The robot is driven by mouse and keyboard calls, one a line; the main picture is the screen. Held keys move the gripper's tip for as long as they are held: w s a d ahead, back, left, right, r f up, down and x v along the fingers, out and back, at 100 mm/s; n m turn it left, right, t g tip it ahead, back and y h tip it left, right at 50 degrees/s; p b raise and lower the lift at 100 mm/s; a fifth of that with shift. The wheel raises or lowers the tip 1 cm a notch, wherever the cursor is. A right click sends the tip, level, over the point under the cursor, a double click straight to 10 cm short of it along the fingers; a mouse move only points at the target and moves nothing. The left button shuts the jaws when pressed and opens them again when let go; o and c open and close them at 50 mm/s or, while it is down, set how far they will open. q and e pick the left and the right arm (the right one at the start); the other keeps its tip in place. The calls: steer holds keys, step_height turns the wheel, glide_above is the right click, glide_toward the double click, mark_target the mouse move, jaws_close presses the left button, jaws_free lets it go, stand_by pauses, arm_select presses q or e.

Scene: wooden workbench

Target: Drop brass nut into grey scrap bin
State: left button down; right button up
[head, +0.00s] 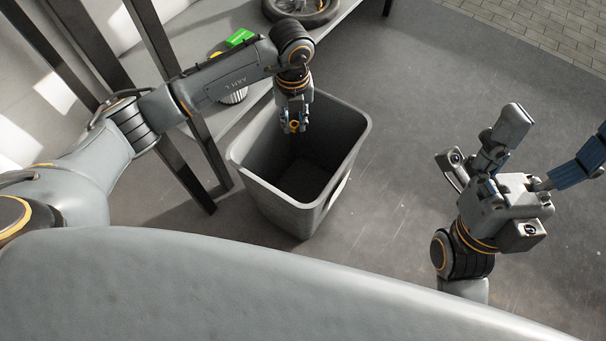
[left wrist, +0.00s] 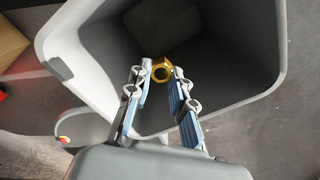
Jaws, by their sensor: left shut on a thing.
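The grey scrap bin (head: 357,134) stands on the floor in the middle of the head view, with its open top facing up. My left gripper (head: 293,127) is over the bin's opening, pointing down. It is shut on the brass nut (head: 294,125), a small yellow ring at its fingertips. In the left wrist view the nut (left wrist: 162,70) sits between the two fingertips, with the dark inside of the bin (left wrist: 275,85) behind it. My right gripper (head: 515,150) is at the right of the head view, away from the bin, with its fingers spread and nothing between them.
A bench or shelf with dark legs (head: 190,180) stands just left of the bin. A green object (head: 240,37) and a black wheel (head: 300,10) are on it. The grey floor (head: 430,90) right of and behind the bin is clear.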

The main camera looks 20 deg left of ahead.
arm_select(q)
steer(key=shift+f+b, duration=0.8)
steer(key=shift+f, duration=0.3)
steer(key=c, duration=1.1)
jaws_free()
steer(key=shift+r, duration=0.15)
step_height(320, 180, up, 12)
